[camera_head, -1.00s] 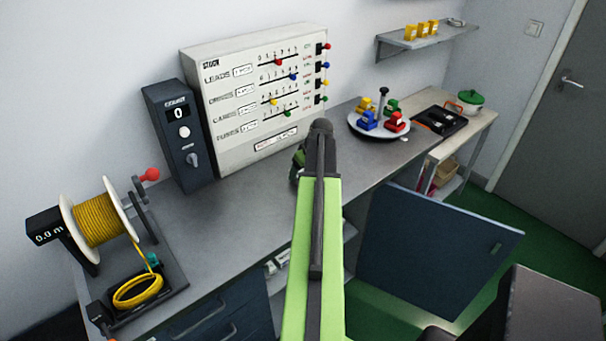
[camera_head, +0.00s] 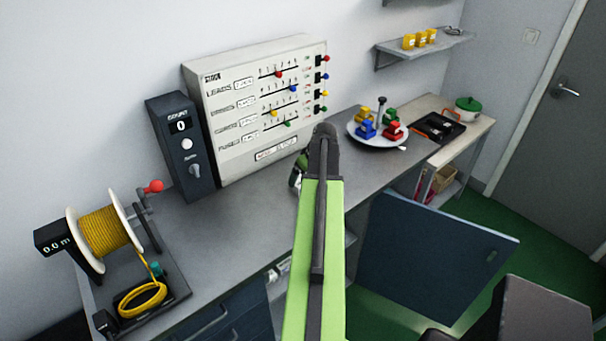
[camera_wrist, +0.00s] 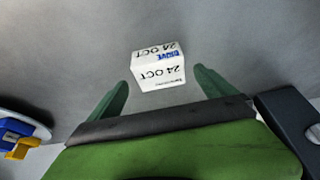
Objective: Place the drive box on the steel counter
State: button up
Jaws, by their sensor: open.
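The drive box is a small white box (camera_wrist: 158,70) with "24 OCT" and blue lettering, upside down in the wrist view. It appears to rest on the grey steel counter (camera_wrist: 225,35), which also shows in the head view (camera_head: 240,225). My gripper (camera_wrist: 160,84) is open, its two green fingers on either side of the box with gaps, so it does not grip it. In the head view my arm hides the box and most of my gripper.
A counter device (camera_head: 182,145) and a stock panel (camera_head: 262,105) stand along the wall. A cable spool (camera_head: 103,230) is at left. A turntable (camera_head: 378,139) with coloured pieces is at right. An open cabinet door (camera_head: 430,265) juts out below the counter.

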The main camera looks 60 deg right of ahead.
jog(key=p+v, duration=0.6)
jog(key=v, duration=0.2)
jog(key=shift+r, duration=0.1)
